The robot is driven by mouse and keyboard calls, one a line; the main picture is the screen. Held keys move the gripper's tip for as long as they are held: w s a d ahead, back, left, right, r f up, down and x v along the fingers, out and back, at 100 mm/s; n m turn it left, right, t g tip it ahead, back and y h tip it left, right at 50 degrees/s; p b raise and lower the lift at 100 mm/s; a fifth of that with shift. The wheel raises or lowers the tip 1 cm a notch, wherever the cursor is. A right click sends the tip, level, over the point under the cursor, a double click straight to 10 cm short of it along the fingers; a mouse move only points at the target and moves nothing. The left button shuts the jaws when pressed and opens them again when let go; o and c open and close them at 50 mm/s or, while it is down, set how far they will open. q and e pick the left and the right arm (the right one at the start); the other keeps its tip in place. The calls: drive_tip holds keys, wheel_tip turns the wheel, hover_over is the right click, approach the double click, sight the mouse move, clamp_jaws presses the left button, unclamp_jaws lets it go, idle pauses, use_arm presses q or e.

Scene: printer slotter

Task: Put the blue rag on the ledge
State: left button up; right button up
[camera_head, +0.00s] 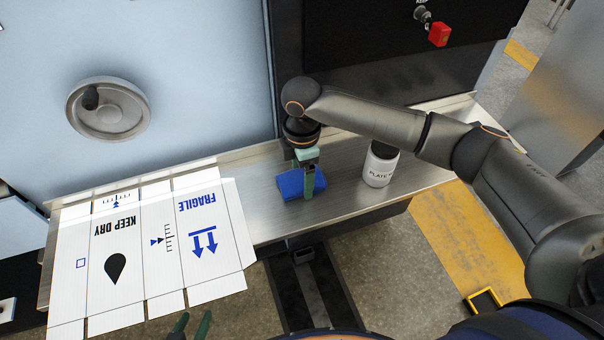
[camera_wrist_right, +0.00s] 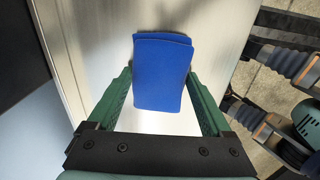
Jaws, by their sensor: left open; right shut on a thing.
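The blue rag (camera_head: 291,185) is a folded rectangle at the metal ledge (camera_head: 262,215), in the middle of the head view. My right gripper (camera_head: 309,188) reaches down over it and is shut on it. In the right wrist view the rag (camera_wrist_right: 163,75) sits between the green fingers of the gripper (camera_wrist_right: 168,88), with the ledge surface (camera_wrist_right: 105,50) behind it. I cannot tell whether the rag touches the ledge. My left gripper (camera_head: 192,328) shows only its green fingertips at the bottom edge, open and apart from the ledge.
A white bottle (camera_head: 379,168) with a dark cap stands on the ledge right of the rag. A flat white printed cardboard sheet (camera_head: 150,245) covers the ledge's left part and overhangs its front. A handwheel (camera_head: 108,108) sticks out from the machine behind. Bare ledge lies between sheet and rag.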

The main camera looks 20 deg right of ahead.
sight(302, 178)
drive_tip(key=o, duration=1.1)
drive_tip(key=shift+f, duration=0.15)
drive_tip(key=shift+o, duration=0.2)
wheel_tip(302, 178, up, 12)
drive_tip(key=p, duration=0.1)
drive_tip(key=shift+r, duration=0.2)
